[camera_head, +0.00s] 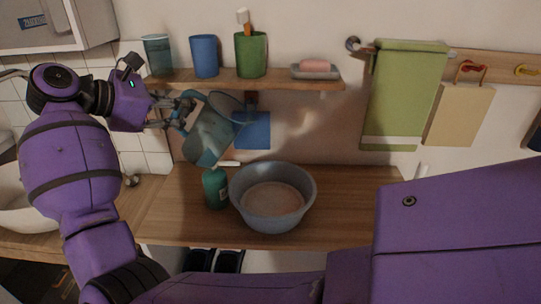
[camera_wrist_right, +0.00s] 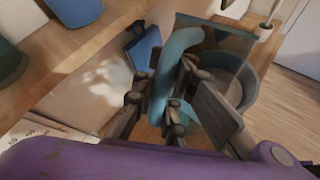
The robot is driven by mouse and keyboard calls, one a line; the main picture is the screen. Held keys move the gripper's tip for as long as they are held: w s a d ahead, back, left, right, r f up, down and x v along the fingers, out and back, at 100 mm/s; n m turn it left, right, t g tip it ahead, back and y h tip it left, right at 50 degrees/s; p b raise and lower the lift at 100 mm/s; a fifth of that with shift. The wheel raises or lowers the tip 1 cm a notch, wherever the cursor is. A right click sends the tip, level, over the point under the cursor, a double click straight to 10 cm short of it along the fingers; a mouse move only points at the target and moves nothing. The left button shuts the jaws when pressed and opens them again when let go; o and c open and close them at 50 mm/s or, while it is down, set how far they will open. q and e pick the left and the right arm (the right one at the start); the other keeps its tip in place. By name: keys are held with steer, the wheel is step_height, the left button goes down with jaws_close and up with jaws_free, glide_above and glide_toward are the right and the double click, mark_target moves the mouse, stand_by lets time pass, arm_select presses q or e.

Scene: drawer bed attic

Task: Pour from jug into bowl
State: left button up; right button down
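The translucent teal jug (camera_head: 208,138) is held tilted in the air, above and to the left of the bowl in the head view. My right gripper (camera_head: 174,108) is shut on its handle; the right wrist view shows the fingers around the teal handle (camera_wrist_right: 163,75). A round rim shows at the jug's upper right. I see no stream, and I cannot tell how much is inside. The grey-blue bowl (camera_head: 273,219) stands upright on the wooden counter. It shows behind the jug and fingers in the wrist view (camera_wrist_right: 246,88). My left gripper is not in view.
A green bottle (camera_head: 215,190) stands just left of the bowl. A wooden shelf (camera_head: 290,82) above holds several cups and a soap dish (camera_head: 315,70). A green towel (camera_head: 405,95) hangs at right. A basin (camera_head: 18,212) is at far left.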

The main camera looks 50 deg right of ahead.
arm_select(q)
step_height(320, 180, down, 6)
steer(key=b, duration=0.6)
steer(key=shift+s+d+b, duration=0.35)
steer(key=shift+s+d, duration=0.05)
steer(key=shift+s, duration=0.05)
arm_select(e)
steer(key=w+a+f+n+g+h, duration=0.1)
steer(key=w+a+f+n+h, duration=0.2)
steer(key=f+h, duration=0.2)
steer(key=shift+w+a+n+g, duration=0.2)
steer(key=shift+w+n+g, duration=0.1)
steer(key=shift+w+g, duration=0.1)
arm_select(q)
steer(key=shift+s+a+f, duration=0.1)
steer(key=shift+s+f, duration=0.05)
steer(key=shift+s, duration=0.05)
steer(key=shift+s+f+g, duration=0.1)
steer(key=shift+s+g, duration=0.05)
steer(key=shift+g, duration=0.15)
